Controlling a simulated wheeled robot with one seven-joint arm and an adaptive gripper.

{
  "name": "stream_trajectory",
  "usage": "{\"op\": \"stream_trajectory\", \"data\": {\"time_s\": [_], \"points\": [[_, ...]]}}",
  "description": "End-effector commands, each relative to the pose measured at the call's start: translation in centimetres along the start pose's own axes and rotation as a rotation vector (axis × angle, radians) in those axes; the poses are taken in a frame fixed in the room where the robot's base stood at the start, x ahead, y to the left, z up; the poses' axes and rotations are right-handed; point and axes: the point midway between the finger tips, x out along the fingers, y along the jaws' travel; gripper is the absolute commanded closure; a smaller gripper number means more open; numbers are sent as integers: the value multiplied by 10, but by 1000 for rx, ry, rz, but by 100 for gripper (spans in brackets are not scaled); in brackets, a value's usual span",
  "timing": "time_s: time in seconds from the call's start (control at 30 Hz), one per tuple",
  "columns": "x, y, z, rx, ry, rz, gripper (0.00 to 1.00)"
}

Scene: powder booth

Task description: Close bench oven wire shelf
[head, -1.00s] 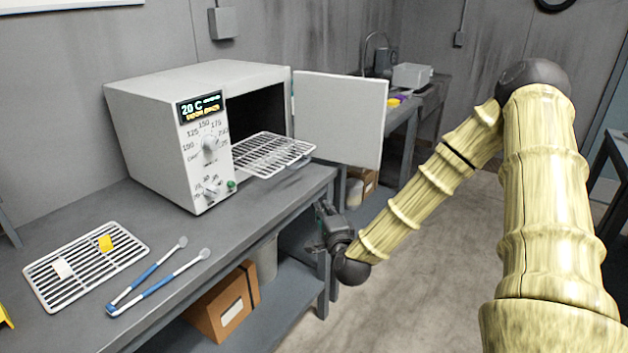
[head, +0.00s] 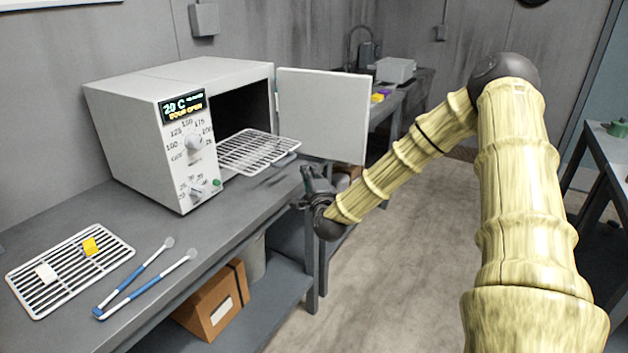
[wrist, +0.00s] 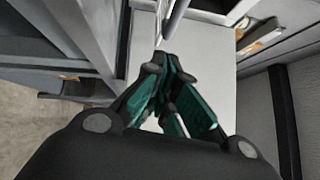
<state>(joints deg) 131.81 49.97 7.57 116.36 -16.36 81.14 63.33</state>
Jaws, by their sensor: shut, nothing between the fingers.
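The bench oven (head: 135,135) stands on the grey bench with its door (head: 322,115) swung open to the right. Its wire shelf (head: 258,150) sticks out of the dark opening over the bench's front edge, with a handle bar at its front right. My gripper (head: 306,188) is in front of the bench edge, just below and right of the shelf's front, apart from it in the head view. In the wrist view my gripper (wrist: 168,95) has its fingers together and holds nothing. Whether a fingertip touches the shelf is hidden.
A cooling rack (head: 70,270) with a yellow and a white piece lies front left on the bench, beside blue-handled tongs (head: 145,285). A cardboard box (head: 212,305) sits on the lower shelf. The floor (head: 400,270) right of the bench is clear.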

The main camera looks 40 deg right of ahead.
Motion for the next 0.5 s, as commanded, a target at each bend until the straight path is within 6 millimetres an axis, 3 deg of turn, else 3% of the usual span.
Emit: {"op": "stream_trajectory", "data": {"time_s": [0.2,0.5], "points": [[19,-1,20,-3,-2,1,100],[27,0,29,-1,-1,1,100]]}}
